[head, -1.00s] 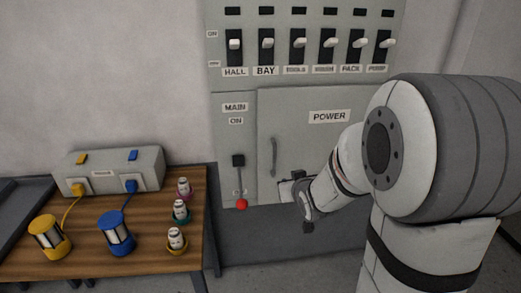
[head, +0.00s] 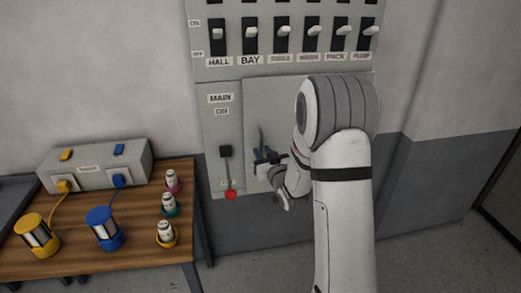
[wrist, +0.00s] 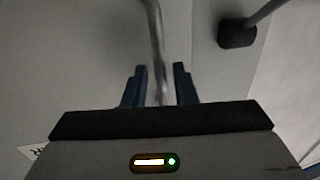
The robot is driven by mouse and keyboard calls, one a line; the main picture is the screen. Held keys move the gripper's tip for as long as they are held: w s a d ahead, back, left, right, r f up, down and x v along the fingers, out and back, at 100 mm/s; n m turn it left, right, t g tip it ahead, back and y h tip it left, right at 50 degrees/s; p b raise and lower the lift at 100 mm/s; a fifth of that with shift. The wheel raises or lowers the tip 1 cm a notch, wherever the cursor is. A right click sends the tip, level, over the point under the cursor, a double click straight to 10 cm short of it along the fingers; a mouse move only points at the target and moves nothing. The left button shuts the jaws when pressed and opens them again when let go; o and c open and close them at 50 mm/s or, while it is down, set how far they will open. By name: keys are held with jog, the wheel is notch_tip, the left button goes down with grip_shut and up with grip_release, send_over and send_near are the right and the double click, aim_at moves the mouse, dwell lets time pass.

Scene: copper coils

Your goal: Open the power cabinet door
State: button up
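The power cabinet door (head: 272,100) is a grey panel that looks shut, partly covered by my arm. Its vertical bar handle (head: 261,137) is on the left side. My gripper (head: 265,157) is at the lower part of the handle. In the wrist view the handle (wrist: 156,45) runs down between the two dark blue fingers of my gripper (wrist: 159,85). The fingers are apart, with gaps beside the bar. The POWER label is hidden behind my arm in the head view.
Left of the door is the MAIN lever (head: 227,172) with a red knob, close to my gripper. A row of switches (head: 280,35) is above. A wooden table (head: 135,215) at left holds a grey box (head: 95,163), yellow and blue lamps and several small figures.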

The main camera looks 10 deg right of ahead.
jog(key=shift+w+a, duration=0.15)
jog(key=shift+w, duration=0.55)
grip_shut()
